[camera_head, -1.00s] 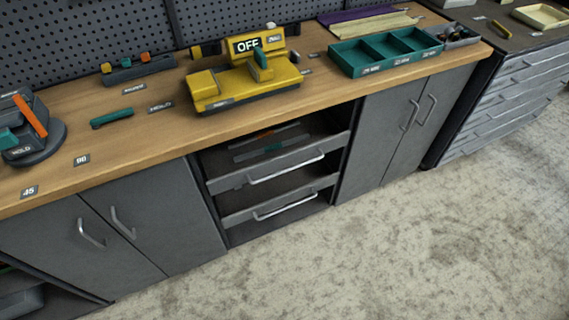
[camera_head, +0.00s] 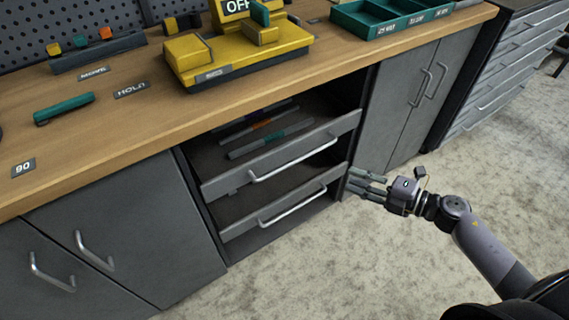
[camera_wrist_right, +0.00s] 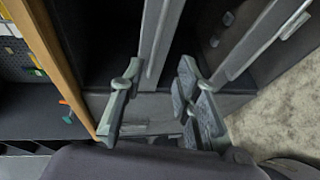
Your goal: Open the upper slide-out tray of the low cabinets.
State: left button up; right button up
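The upper slide-out tray (camera_head: 222,184) is in the open bay between the cabinet doors, under the wooden worktop. Its grey front carries a silver bar handle (camera_head: 292,161), and coloured strips lie inside it. The lower tray (camera_head: 236,229) has a similar handle (camera_head: 292,207). My right gripper (camera_head: 368,184) is at the right of the bay, apart from both handles in the head view. In the right wrist view my right gripper (camera_wrist_right: 160,105) has its fingers spread and nothing between them, with tray fronts beyond. My left gripper is not in view.
The worktop (camera_head: 140,130) overhangs the bay. A yellow device (camera_head: 235,58) and a green divided tray (camera_head: 385,20) stand on it. Closed grey doors flank the bay on the left (camera_head: 150,225) and right (camera_head: 395,110). The floor (camera_head: 300,280) in front is clear.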

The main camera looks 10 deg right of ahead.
aim_at(300, 158)
jog(key=x, duration=1.7)
jog(key=shift+a+r+b, duration=0.15)
jog(key=shift+b, duration=0.2)
jog(key=shift+c, duration=1.1)
jog(key=c, duration=0.4)
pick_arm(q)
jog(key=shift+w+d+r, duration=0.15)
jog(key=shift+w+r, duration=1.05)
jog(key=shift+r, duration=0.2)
pick_arm(e)
grip_shut()
